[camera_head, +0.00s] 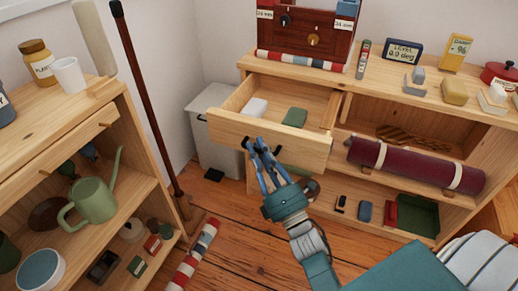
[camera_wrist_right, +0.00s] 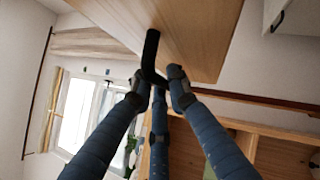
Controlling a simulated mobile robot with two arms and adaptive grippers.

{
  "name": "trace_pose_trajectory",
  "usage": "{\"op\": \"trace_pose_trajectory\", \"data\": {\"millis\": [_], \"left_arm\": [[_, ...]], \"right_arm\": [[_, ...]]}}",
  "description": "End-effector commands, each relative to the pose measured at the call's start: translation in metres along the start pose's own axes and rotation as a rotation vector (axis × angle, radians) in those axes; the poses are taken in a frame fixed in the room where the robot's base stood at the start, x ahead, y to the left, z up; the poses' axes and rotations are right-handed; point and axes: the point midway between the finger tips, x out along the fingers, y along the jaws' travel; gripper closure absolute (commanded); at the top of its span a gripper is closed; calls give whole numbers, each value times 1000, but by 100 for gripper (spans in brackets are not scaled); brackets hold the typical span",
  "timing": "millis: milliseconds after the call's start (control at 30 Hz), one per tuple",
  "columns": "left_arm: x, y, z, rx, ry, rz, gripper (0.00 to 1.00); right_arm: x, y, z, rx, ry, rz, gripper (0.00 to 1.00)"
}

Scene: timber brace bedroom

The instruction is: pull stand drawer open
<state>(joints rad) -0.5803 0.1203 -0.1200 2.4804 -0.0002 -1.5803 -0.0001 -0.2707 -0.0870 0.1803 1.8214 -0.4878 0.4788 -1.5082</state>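The stand drawer (camera_head: 262,133) is pulled out from the left part of the wooden stand (camera_head: 390,97). It holds a white box (camera_head: 254,107) and a green item (camera_head: 295,117). My right gripper (camera_head: 260,146) is at the drawer's front, its blue fingers around the dark handle. In the right wrist view the black handle (camera_wrist_right: 151,55) reaches down between the fingertips (camera_wrist_right: 159,80), which are closed about its lower end, with the drawer front (camera_wrist_right: 190,30) behind. Part of the handle is hidden by the fingers. My left gripper is not in view.
A grey bin (camera_head: 214,135) stands left of the drawer. A wooden shelf (camera_head: 120,185) with a watering can (camera_head: 92,200) is at the left. A striped pole (camera_head: 194,255) lies on the floor. A rolled maroon mat (camera_head: 415,166) lies in the stand. Floor in front is partly clear.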

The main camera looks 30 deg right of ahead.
Motion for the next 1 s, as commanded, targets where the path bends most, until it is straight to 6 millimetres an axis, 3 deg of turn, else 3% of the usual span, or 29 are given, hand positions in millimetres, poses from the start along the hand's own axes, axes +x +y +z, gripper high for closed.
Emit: {"op": "trace_pose_trajectory", "data": {"millis": [367,800,1000], "left_arm": [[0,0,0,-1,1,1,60],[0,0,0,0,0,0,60],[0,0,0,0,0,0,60]], "right_arm": [[-4,-2,-1,1,1,-6,76],[-68,-3,-1,1,2,-10,76],[-77,-2,-1,0,2,-8,76]]}}
